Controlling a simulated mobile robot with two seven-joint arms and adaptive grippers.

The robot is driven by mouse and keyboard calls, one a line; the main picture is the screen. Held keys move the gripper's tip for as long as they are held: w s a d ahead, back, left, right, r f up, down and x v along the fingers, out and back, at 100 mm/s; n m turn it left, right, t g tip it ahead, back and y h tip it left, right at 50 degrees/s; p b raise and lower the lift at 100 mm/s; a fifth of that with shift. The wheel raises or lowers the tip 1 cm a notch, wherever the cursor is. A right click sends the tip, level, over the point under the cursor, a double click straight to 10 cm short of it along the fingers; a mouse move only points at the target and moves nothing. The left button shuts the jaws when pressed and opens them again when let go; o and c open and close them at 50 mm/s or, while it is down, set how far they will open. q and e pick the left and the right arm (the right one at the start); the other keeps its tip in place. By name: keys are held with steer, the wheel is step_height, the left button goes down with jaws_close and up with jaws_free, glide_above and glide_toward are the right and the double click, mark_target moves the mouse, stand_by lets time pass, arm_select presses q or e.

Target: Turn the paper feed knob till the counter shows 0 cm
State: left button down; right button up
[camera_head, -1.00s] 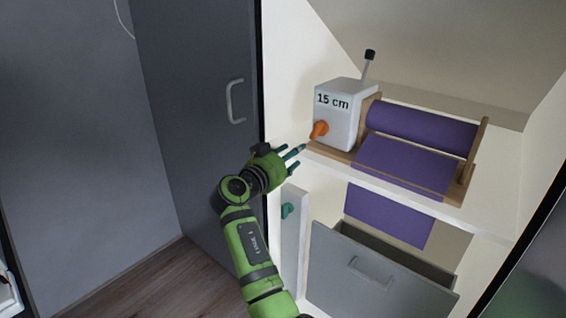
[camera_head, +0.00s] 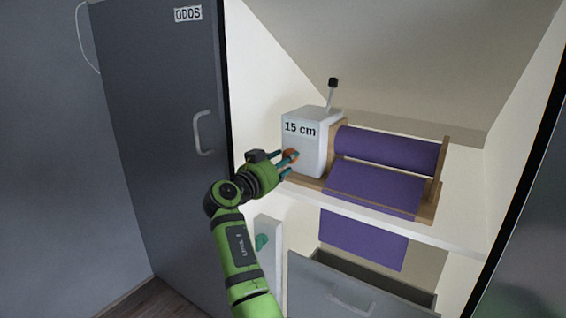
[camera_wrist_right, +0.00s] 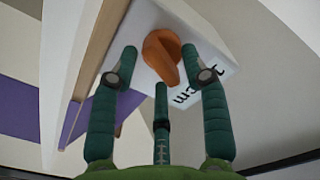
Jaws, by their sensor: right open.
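The white counter box (camera_head: 307,137) stands on the shelf and reads "15 cm". Its orange paper feed knob (camera_head: 291,154) sits low on the front face, partly hidden by my fingers in the head view. In the right wrist view the knob (camera_wrist_right: 163,54) shows between and just beyond my spread fingertips, with no clear contact. My right gripper (camera_head: 287,163) is open in front of the knob; it also shows in the right wrist view (camera_wrist_right: 160,75). A purple paper roll (camera_head: 388,150) lies in a wooden frame beside the box, its sheet hanging over the shelf edge. My left gripper is not in view.
A black-tipped lever (camera_head: 332,95) rises behind the box. Below the shelf (camera_head: 455,233) are an open grey drawer (camera_head: 350,295) and a pale panel with a green knob (camera_head: 262,242). A grey door (camera_head: 165,130) labelled "ODOS" stands at the left.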

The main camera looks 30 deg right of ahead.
jaws_close()
steer(key=shift+n, duration=0.3)
